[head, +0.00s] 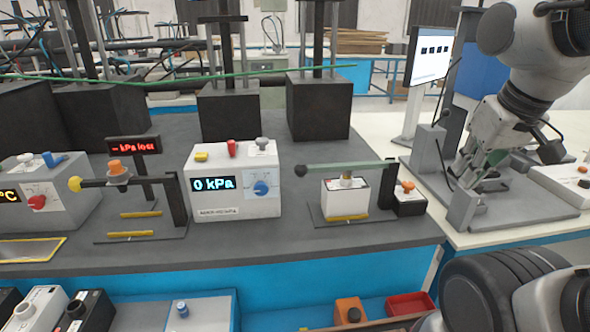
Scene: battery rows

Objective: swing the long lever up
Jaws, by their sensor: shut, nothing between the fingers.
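Two lever stands are in the head view. The right one has a flat green lever (345,168) with a black ball knob, lying about level over a small white box (346,194). The left one has a black lever (130,182) with a yellow ball knob (75,184), also about level. They look similar in length, so I cannot tell for sure which is the long lever. My gripper (462,178) hangs at the right, pointing down, well right of both levers. It is shut and empty; its fingertips are small and partly hard to make out.
A white box with a "0 kPa" display (236,180) stands between the levers. A small black box with an orange button (408,198) is beside the green lever's pivot. A monitor (429,55) and a grey upright block (461,208) are near my gripper. Dark tall blocks line the back.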

